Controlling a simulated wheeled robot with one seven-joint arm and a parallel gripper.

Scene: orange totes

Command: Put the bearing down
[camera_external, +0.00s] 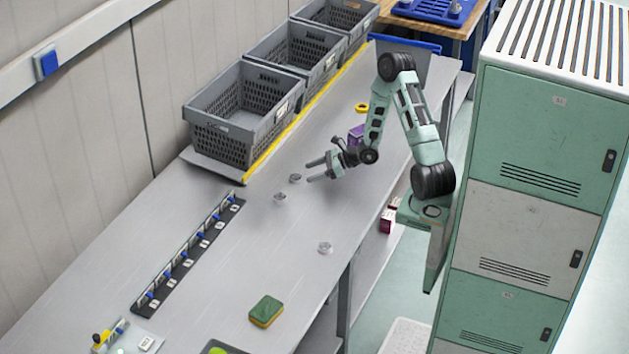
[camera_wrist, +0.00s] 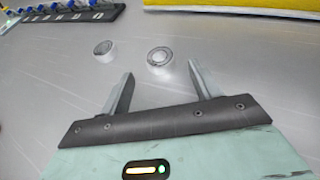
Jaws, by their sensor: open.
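My gripper (camera_external: 317,168) is open and empty just above the grey table; its two fingers also show in the wrist view (camera_wrist: 160,85). A small round metal bearing (camera_external: 295,178) lies on the table just beyond the fingertips. It appears in the wrist view (camera_wrist: 159,57), ahead of the gap between the fingers and apart from them. A second bearing (camera_external: 280,197) lies close by and shows to the left in the wrist view (camera_wrist: 103,48). A third bearing (camera_external: 325,248) lies alone nearer the front of the table. Which bearing the task means cannot be told.
Grey crates (camera_external: 232,125) line the back behind a yellow strip (camera_external: 285,133). A black rack with blue parts (camera_external: 190,252) lies at the left. A green and yellow sponge (camera_external: 266,311) lies in front. A yellow ring (camera_external: 361,108) and purple box (camera_external: 356,134) are near my arm.

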